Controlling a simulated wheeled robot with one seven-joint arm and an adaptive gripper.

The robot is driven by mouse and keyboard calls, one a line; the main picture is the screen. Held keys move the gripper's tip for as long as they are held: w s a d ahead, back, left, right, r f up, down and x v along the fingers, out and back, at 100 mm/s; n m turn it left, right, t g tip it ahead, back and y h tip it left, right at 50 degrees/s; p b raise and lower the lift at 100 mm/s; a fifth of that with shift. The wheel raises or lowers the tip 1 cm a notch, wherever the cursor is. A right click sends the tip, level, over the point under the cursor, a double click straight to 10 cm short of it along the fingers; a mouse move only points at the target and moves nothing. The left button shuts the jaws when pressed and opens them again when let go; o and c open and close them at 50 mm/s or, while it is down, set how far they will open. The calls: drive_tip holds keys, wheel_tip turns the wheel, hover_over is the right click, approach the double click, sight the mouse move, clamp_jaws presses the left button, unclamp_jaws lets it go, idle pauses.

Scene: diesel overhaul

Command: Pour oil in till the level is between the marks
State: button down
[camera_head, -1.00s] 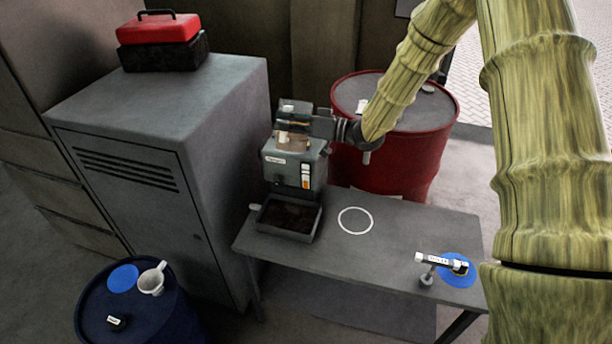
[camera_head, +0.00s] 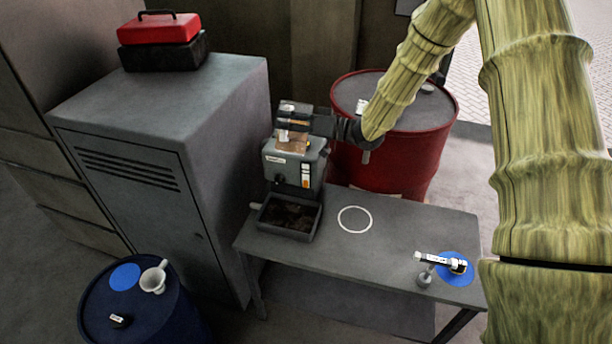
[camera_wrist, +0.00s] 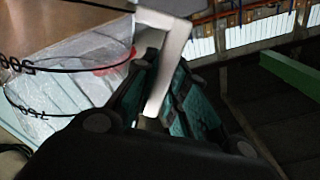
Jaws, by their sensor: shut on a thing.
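My gripper (camera_head: 300,122) is over the top of the grey engine block (camera_head: 292,165). In the wrist view, its teal-padded fingers (camera_wrist: 165,100) are shut on the white handle of a clear measuring jug (camera_wrist: 75,75). The jug bears black graduation marks, and brown shows towards its upper left there. In the head view, a brownish patch of the jug (camera_head: 294,144) shows just below my fingers; its spout is hidden. The block's front has a narrow gauge (camera_head: 306,172) with an orange strip. The gauge marks are too small to read. Any stream of oil cannot be made out.
A dark tray (camera_head: 262,222) sits before the block on the grey bench (camera_head: 385,235).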

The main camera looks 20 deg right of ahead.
drive_tip(key=shift+w+r+p, duration=0.1)
drive_tip(key=shift+r+p, duration=0.1)
drive_tip(key=shift+p, duration=0.15)
drive_tip(key=shift+w+d+m+p, duration=0.15)
drive_tip(key=shift+m+p, duration=0.2)
drive_tip(key=shift+m, duration=0.25)
drive_tip(key=shift+w+d+r+m, duration=0.1)
drive_tip(key=shift+w+r+m, duration=0.1)
drive_tip(key=shift+m, duration=0.2)
drive_tip(key=shift+w+d, duration=0.1)
drive_tip(key=shift+w+d+r+m, duration=0.1)
drive_tip(key=shift+w+d+m, duration=0.15)
drive_tip(key=shift+m, duration=0.55)
drive_tip(key=shift+w+d+m, duration=0.2)
drive_tip(key=shift+w+m, duration=0.2)
drive_tip(key=shift+m, duration=0.1)
